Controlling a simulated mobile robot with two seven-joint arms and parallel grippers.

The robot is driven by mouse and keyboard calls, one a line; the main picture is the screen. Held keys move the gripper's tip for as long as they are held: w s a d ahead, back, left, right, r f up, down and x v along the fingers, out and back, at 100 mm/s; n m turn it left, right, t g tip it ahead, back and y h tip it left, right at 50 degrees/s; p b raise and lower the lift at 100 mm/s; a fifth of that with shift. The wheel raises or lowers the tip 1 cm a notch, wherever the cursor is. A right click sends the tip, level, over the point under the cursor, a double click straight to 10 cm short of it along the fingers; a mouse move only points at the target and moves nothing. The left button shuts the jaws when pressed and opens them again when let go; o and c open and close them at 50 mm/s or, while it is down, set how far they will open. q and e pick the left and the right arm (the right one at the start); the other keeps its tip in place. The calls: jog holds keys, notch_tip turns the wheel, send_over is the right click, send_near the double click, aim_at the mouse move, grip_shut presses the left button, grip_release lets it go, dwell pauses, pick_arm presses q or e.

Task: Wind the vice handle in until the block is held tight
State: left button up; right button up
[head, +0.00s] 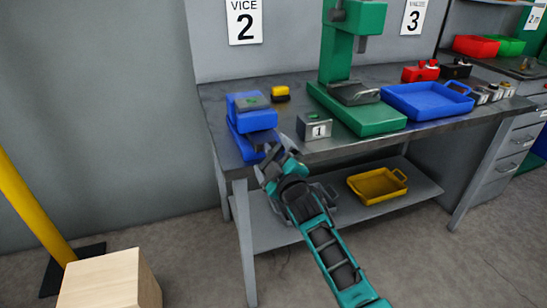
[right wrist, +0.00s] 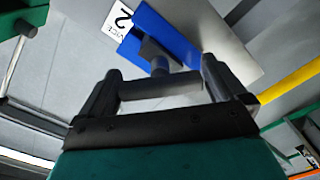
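The blue vice (head: 250,112) stands at the left end of the bench, under the "VICE 2" sign. A small grey-green block (head: 252,102) shows at its top; how firmly it sits between the jaws cannot be seen. My right gripper (head: 272,160) is in front of the vice at the bench's front edge. In the right wrist view the vice (right wrist: 180,38) is beyond the fingers, and the grey crossbar of its handle (right wrist: 160,88) spans the space between them. Both fingers appear to meet the bar's ends. My left gripper is not in view.
A yellow item (head: 281,93) lies behind. A blue tray (head: 428,100) is farther right; a yellow tray (head: 378,186) is on the lower shelf. A wooden box (head: 105,282) stands on the floor.

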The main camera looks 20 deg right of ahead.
jog(key=s, duration=1.3)
jog(key=shift+d+p, duration=0.2)
jog(key=shift+p, duration=0.2)
jog(key=s+a+f+m+g+y, duration=0.1)
jog(key=s+f+m+g, duration=0.6)
jog(key=s+f, duration=1.1)
jog(key=shift+s+a+m+y, duration=0.3)
jog(key=shift+s+a+m, duration=0.1)
jog(key=shift+s, duration=0.45)
jog(key=shift+f, duration=0.1)
